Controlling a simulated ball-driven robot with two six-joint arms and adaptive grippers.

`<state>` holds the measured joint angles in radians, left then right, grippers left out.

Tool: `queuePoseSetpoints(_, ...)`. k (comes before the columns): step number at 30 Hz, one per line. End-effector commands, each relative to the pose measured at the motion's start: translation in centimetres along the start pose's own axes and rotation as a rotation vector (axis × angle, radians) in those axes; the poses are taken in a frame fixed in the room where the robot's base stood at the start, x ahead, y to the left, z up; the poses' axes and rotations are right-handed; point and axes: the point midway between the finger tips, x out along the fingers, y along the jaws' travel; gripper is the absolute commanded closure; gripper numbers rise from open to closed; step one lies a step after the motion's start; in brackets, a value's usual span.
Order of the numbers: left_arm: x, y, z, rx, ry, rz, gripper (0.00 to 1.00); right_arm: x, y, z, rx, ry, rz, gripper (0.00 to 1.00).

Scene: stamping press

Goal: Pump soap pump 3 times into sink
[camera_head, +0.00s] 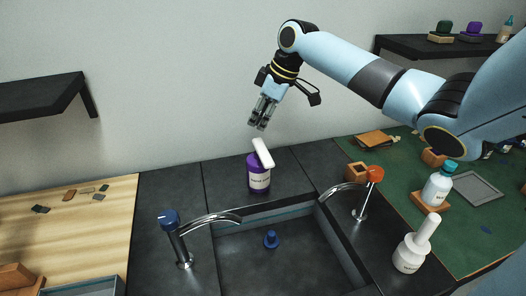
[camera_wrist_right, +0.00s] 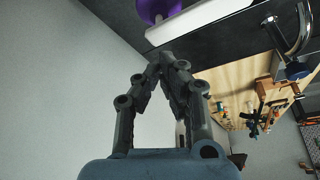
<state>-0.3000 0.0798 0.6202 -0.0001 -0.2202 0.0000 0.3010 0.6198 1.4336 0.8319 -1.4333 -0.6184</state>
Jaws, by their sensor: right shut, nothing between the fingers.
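The soap pump (camera_head: 259,180) is a purple bottle with a white label and a white pump head. It stands upright on the dark counter behind the sink (camera_head: 285,262). My right gripper (camera_head: 258,122) is shut and empty, pointing down a little above the pump head with a visible gap. In the right wrist view my closed fingers (camera_wrist_right: 170,62) show just below the white pump head (camera_wrist_right: 195,22), with part of the purple bottle (camera_wrist_right: 158,8) at the top edge. My left gripper is not in view.
A blue-capped faucet (camera_head: 176,240) and an orange-capped faucet (camera_head: 367,195) flank the sink. A white bottle (camera_head: 409,254) stands at the right. Black shelves (camera_head: 42,98) hang on the wall.

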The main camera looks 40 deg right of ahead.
Motion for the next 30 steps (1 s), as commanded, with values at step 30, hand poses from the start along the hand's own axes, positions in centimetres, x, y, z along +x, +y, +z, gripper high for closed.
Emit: queuePoseSetpoints(30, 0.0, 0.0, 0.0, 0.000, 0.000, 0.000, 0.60, -5.5, 0.0, -2.3, 0.000, 0.000, 0.000, 1.00)
